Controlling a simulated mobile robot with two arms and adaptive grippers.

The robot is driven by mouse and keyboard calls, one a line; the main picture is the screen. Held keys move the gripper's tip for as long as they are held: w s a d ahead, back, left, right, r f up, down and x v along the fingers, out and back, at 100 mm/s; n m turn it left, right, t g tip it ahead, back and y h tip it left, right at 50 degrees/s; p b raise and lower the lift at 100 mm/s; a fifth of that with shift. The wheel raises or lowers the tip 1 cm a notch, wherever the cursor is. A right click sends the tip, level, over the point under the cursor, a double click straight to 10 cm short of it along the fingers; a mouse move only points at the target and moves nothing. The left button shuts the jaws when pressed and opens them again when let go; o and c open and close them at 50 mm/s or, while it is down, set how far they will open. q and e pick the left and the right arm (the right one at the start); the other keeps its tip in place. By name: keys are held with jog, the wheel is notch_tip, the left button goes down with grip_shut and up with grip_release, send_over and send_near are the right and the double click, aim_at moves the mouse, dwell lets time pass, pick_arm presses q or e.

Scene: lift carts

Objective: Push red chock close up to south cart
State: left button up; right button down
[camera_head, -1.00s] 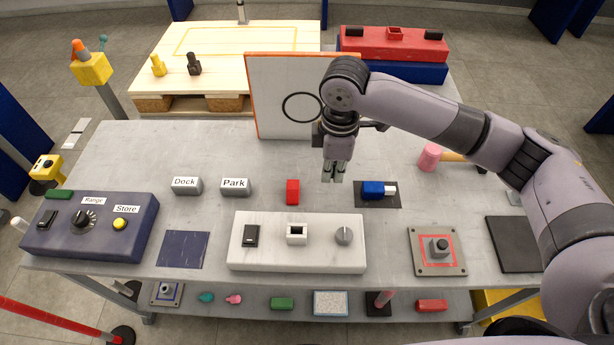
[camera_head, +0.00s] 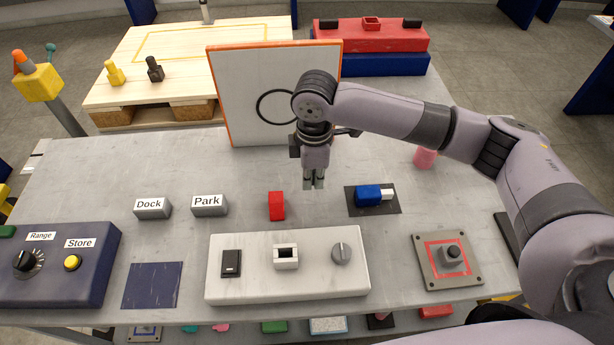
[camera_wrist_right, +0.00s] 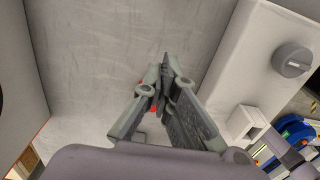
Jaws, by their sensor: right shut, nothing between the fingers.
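A small red block (camera_head: 276,205), which looks like the red chock, stands on the grey table behind the white control panel. My right gripper (camera_head: 314,186) points down above the table, to the right of the red block and apart from it in the head view. Its fingers are closed together with nothing between them. In the wrist view the closed fingers (camera_wrist_right: 167,70) cover most of something red behind them. No cart is labelled south, and I cannot tell which thing is the south cart. My left gripper is not in view.
A white panel (camera_head: 225,290) with switch, socket and knob lies in front. A blue and white piece (camera_head: 368,194) sits on a black pad to the right. Dock (camera_head: 152,209) and Park (camera_head: 209,206) blocks stand left. A white board (camera_head: 225,100) stands behind.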

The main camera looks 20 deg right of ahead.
aim_at(247, 209)
notch_tip(247, 209, down, 8)
jog(key=shift+r, duration=0.2)
jog(key=a, duration=0.1)
jog(key=a+p, duration=0.1)
jog(key=shift+w+a+r, duration=0.25)
jog(key=shift+w+a, duration=0.05)
jog(key=shift+a, duration=0.05)
jog(key=shift+w+a+f, duration=0.1)
jog(key=shift+w+a, duration=0.05)
jog(key=shift+a, duration=0.45)
jog(key=a, duration=0.3)
jog(key=w+a, duration=0.1)
jog(key=a, duration=0.3)
jog(key=w+a, duration=0.1)
jog(key=a, duration=0.3)
jog(key=shift+w+a+p, duration=0.15)
jog(key=shift+a+p, duration=0.1)
jog(key=shift+p, duration=0.15)
